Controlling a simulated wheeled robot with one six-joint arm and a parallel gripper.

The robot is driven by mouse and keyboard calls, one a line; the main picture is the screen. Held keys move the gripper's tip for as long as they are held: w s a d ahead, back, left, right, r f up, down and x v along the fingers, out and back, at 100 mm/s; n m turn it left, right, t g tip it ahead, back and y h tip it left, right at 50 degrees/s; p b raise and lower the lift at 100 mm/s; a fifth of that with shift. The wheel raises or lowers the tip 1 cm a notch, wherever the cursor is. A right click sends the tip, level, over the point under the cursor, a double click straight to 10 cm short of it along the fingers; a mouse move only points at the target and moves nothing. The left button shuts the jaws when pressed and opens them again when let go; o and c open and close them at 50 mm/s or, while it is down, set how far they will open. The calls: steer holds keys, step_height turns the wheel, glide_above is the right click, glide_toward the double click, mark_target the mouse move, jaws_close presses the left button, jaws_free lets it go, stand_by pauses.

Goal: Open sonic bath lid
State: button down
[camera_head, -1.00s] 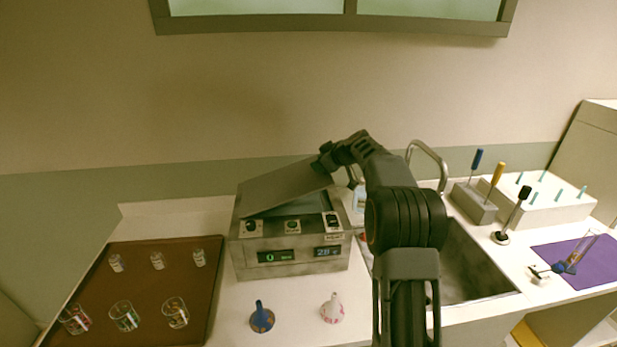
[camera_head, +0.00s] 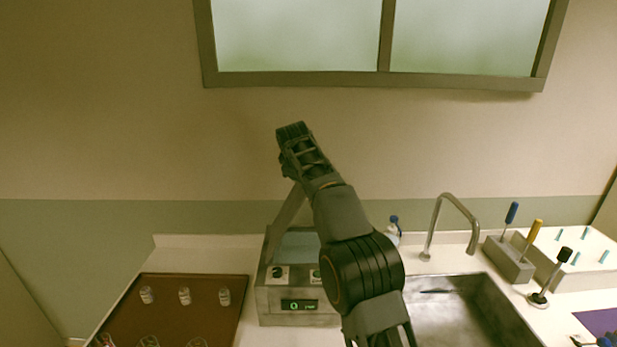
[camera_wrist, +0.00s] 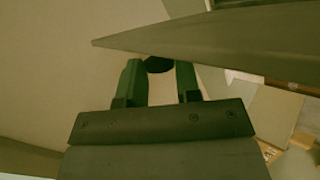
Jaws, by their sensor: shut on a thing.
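The sonic bath (camera_head: 299,300) is a grey metal box with a lit green display and knobs on its front, partly hidden by my arm. Its lid (camera_head: 287,220) stands steeply raised, seen nearly edge-on, with the blue-grey interior (camera_head: 298,245) showing beside it. My gripper (camera_head: 288,168) is at the upper end of the lid. In the wrist view, the lid (camera_wrist: 225,38) crosses as a large dark wedge. There the two fingers of my gripper (camera_wrist: 158,72) are on either side of a black lid knob (camera_wrist: 159,63) and shut on it.
A brown tray (camera_head: 165,322) with small glass vessels lies left of the bath. A sink (camera_head: 465,310) with a curved tap (camera_head: 456,203) is at the right, with a bottle (camera_head: 392,232) behind. A tool holder (camera_head: 508,262) stands further right.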

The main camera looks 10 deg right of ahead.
steer(key=shift+w+a+r+h, duration=0.1)
steer(key=shift+a+r+h, duration=0.1)
steer(key=shift+a, duration=0.3)
steer(key=shift+w+a+r+h, duration=0.1)
steer(key=shift+a+r+h, duration=0.1)
steer(key=shift+a, duration=0.3)
steer(key=c, duration=0.9)
jaws_free()
steer(key=shift+o, duration=0.2)
steer(key=v, duration=1.3)
steer(key=shift+s+r, duration=0.2)
steer(key=shift+r, duration=0.05)
steer(key=shift+a, duration=0.1)
